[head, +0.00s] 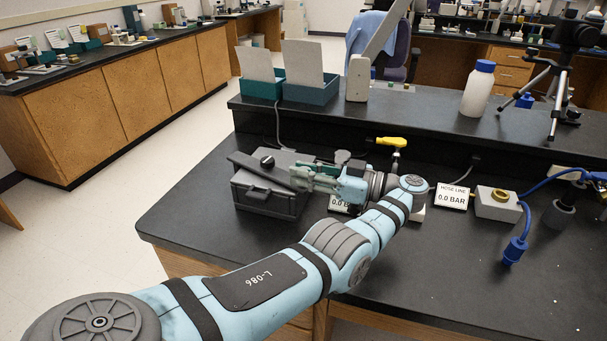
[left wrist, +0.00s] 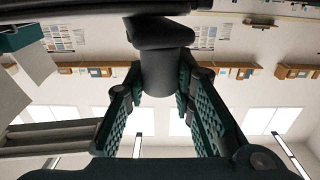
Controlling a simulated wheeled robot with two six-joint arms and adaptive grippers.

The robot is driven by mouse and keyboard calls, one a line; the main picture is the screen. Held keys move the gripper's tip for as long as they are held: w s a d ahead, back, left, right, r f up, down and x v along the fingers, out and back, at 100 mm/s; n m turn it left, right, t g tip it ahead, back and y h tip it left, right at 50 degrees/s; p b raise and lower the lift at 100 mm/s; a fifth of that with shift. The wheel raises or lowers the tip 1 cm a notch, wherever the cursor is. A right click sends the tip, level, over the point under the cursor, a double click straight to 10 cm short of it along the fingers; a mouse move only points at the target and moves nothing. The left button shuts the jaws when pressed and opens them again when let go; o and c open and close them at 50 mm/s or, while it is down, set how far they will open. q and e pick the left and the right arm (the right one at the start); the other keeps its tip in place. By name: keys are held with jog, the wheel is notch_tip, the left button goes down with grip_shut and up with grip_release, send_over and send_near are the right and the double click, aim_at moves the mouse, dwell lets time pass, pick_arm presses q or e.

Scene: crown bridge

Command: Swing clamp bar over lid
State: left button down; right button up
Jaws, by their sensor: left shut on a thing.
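A grey box (head: 270,200) with a lid stands on the black bench in the head view. A dark flat bar (head: 262,172), which looks like the clamp bar, lies diagonally across its top. My left gripper (head: 303,176) is at the bar's right end, beside the box. In the left wrist view its green fingers (left wrist: 160,98) stand on both sides of a dark grey cylindrical handle (left wrist: 158,72) and are shut on it. Exact finger contact is hard to see. My right gripper is not in view.
A yellow-handled valve (head: 391,142) stands behind my left wrist. A hose line sign (head: 453,197), a white block (head: 497,204) and a blue hose connector (head: 514,250) are to the right. A raised shelf (head: 430,108) runs behind. The front right bench is clear.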

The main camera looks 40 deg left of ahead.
pick_arm(q)
jog(key=c, duration=1.3)
grip_release()
jog(key=shift+a, duration=0.15)
jog(key=shift+c, duration=0.2)
notch_tip(320, 180, up, 10)
jog(key=shift+f, duration=0.1)
